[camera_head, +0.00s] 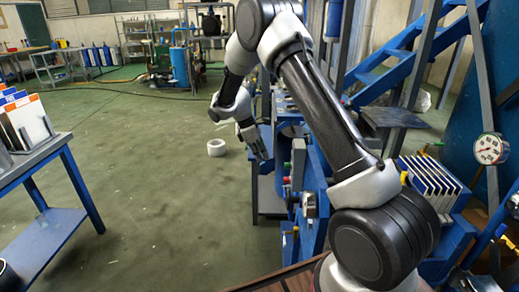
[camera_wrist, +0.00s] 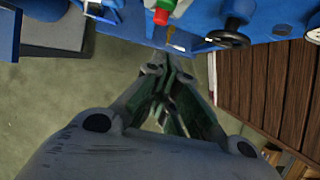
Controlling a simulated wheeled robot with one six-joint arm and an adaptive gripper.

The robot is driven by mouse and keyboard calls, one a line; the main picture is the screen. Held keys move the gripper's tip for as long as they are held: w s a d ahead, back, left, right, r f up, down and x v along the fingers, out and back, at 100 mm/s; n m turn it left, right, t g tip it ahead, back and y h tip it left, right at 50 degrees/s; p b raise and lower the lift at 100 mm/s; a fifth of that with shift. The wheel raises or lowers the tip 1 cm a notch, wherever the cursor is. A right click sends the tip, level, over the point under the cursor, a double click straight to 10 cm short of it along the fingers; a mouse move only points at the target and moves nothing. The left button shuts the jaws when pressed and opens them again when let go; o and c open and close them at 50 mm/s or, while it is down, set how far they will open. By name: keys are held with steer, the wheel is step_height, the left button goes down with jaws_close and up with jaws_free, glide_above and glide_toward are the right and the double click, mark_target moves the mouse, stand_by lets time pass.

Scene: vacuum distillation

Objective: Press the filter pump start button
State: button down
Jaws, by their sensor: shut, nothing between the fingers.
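My gripper (camera_head: 258,150) hangs at the left side of the blue machine (camera_head: 314,185) in the head view, with its fingers pointing down. In the wrist view my gripper (camera_wrist: 172,85) is shut and empty, its fingers close together below the panel edge. A red button-like part (camera_wrist: 161,17) and a green one (camera_wrist: 163,4) sit on the blue panel at the top of the wrist view. A red part (camera_head: 286,180) also shows on the machine's side in the head view. The fingers appear apart from these parts. I cannot read which is the pump's start button.
A dark handwheel (camera_wrist: 228,38) and a white cylinder (camera_wrist: 182,8) stand out from the panel. Brown slats (camera_wrist: 270,85) lie at right. A white ring (camera_head: 216,147) lies on the floor. A blue table (camera_head: 45,235) stands at left, with open floor between.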

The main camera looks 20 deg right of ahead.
mark_target(288, 165)
steer(key=s+d+f, duration=0.2)
steer(key=d+f, duration=0.2)
steer(key=d, duration=0.1)
steer(key=shift+d, duration=0.15)
